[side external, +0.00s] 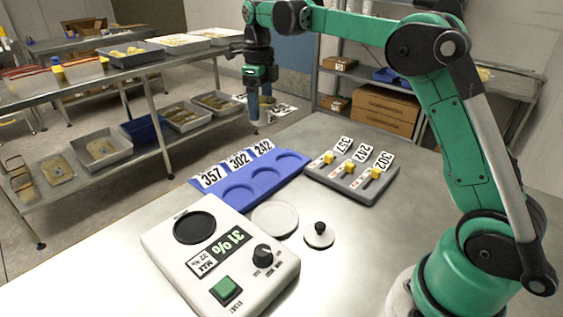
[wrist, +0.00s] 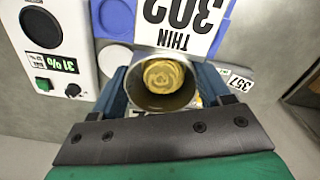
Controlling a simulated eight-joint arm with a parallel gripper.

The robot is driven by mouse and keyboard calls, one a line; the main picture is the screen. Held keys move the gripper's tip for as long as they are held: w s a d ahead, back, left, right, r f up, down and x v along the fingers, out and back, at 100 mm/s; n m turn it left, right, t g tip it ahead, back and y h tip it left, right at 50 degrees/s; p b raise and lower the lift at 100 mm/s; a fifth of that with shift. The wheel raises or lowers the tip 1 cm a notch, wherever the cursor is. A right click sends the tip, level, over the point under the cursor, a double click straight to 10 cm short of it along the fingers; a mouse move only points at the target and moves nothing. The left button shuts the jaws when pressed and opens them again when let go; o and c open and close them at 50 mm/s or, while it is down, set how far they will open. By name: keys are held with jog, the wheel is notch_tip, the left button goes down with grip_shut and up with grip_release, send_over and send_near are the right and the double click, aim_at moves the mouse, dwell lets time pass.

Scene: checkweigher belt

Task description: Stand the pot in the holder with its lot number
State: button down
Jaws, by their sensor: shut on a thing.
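My gripper (wrist: 165,88) is shut on a round metal pot, its blue fingers on either side of it. The pot (wrist: 160,101) is open at the top, with yellowish-brown contents, in the wrist view. A white card (wrist: 178,40) reading 302 THIN shows beside the pot, upside down. In the side view my gripper (side external: 260,100) is raised beyond the table's far edge; the pot is hard to make out there. The blue holder (side external: 216,184) has three round, empty recesses, with cards 357, 302 and 242 from left to right. Part of it also shows in the wrist view (wrist: 100,36).
A white meter (side external: 158,240) reading 31% stands at the front. A pale disc (side external: 274,218) and a black-knobbed lid (side external: 319,237) lie beside it. A grey slider panel (side external: 338,184) with cards 357, 242, 302 sits right of the holder. A tray-filled bench (side external: 75,79) stands beyond.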

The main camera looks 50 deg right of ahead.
aim_at(264, 178)
notch_tip(264, 178, down, 15)
jog(key=shift+f, duration=0.1)
dwell(0.4)
grip_release()
jog(key=shift+f, duration=0.1)
